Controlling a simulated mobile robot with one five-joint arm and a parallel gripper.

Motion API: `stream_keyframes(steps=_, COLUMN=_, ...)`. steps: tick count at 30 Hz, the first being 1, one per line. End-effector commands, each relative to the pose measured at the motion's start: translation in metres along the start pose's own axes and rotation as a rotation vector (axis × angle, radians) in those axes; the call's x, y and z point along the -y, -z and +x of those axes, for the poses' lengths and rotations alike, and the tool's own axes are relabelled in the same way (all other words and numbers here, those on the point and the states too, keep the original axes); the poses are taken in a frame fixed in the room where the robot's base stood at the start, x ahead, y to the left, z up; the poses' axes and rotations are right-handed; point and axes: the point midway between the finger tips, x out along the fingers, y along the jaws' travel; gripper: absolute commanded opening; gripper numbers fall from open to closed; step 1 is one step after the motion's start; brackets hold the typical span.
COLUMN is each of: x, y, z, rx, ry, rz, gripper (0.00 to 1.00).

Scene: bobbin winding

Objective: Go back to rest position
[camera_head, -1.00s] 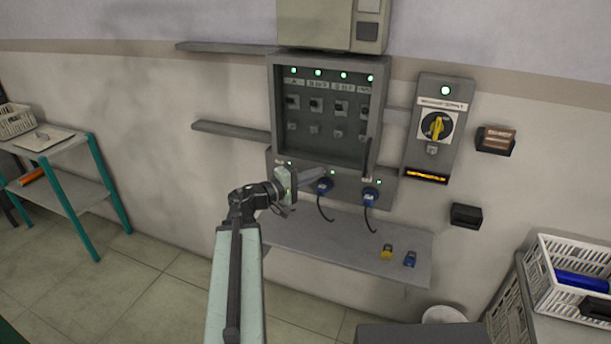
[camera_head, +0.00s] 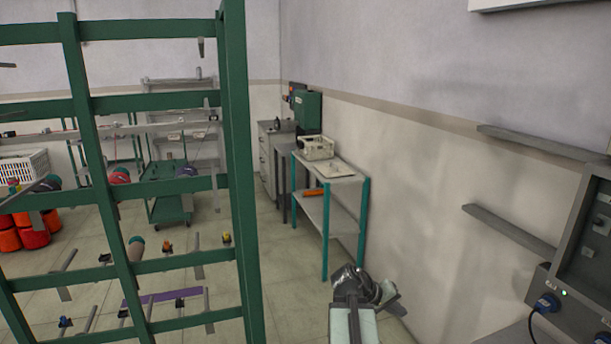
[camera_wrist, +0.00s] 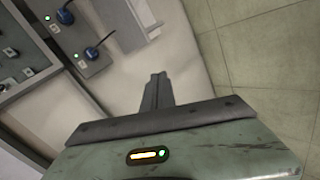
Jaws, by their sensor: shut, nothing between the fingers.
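My gripper (camera_wrist: 157,84) shows in the wrist view as dark fingers closed together, with nothing between them. Behind the fingers is a pale wall. In the head view, my folded arm is low, right of centre, with the gripper (camera_head: 394,303) pointing to the right. It is apart from the electrical panel (camera_head: 583,240), which is cut off at the right edge.
A green rack (camera_head: 240,170) with pegs and bobbins stands close on the left. Grey wall shelves (camera_head: 510,230) jut out at right. Floor between rack and wall looks clear.

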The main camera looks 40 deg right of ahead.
Motion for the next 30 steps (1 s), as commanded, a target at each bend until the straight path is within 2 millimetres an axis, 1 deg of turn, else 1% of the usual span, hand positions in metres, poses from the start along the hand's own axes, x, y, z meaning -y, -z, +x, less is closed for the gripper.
stream_keyframes(steps=1, x=0.038, y=0.010, z=-0.024, rx=-0.025, ry=0.065, rz=-0.029, gripper=0.00)
stream_keyframes(steps=2, x=0.060, y=0.014, z=-0.037, rx=-0.037, ry=0.107, rz=-0.046, gripper=0.00)
stream_keyframes(steps=3, x=0.090, y=0.018, z=-0.056, rx=-0.050, ry=0.163, rz=-0.070, gripper=0.00)
stream_keyframes(steps=4, x=0.112, y=0.020, z=-0.071, rx=-0.060, ry=0.205, rz=-0.090, gripper=0.00)
stream_keyframes(steps=5, x=0.134, y=0.020, z=-0.086, rx=-0.068, ry=0.246, rz=-0.111, gripper=0.00)
stream_keyframes(steps=6, x=0.162, y=0.019, z=-0.107, rx=-0.077, ry=0.301, rz=-0.141, gripper=0.00)
stream_keyframes(steps=7, x=0.183, y=0.018, z=-0.123, rx=-0.083, ry=0.342, rz=-0.164, gripper=0.00)
stream_keyframes(steps=8, x=0.204, y=0.014, z=-0.140, rx=-0.088, ry=0.382, rz=-0.189, gripper=0.00)
stream_keyframes(steps=9, x=0.230, y=0.009, z=-0.162, rx=-0.094, ry=0.433, rz=-0.223, gripper=0.00)
stream_keyframes(steps=11, x=0.268, y=-0.003, z=-0.195, rx=-0.098, ry=0.509, rz=-0.277, gripper=0.00)
stream_keyframes(steps=12, x=0.290, y=-0.012, z=-0.216, rx=-0.100, ry=0.556, rz=-0.314, gripper=0.00)
stream_keyframes(steps=14, x=0.322, y=-0.028, z=-0.248, rx=-0.100, ry=0.623, rz=-0.371, gripper=0.00)
stream_keyframes(steps=15, x=0.341, y=-0.040, z=-0.268, rx=-0.098, ry=0.665, rz=-0.407, gripper=0.00)
stream_keyframes(steps=18, x=0.379, y=-0.071, z=-0.311, rx=-0.090, ry=0.754, rz=-0.494, gripper=0.00)
stream_keyframes(steps=21, x=0.403, y=-0.097, z=-0.342, rx=-0.079, ry=0.813, rz=-0.555, gripper=0.00)
stream_keyframes(steps=22, x=0.409, y=-0.103, z=-0.350, rx=-0.076, ry=0.824, rz=-0.565, gripper=0.00)
stream_keyframes(steps=25, x=0.417, y=-0.113, z=-0.360, rx=-0.069, ry=0.845, rz=-0.586, gripper=0.00)
stream_keyframes(steps=30, x=0.417, y=-0.114, z=-0.361, rx=-0.069, ry=0.847, rz=-0.588, gripper=0.00)
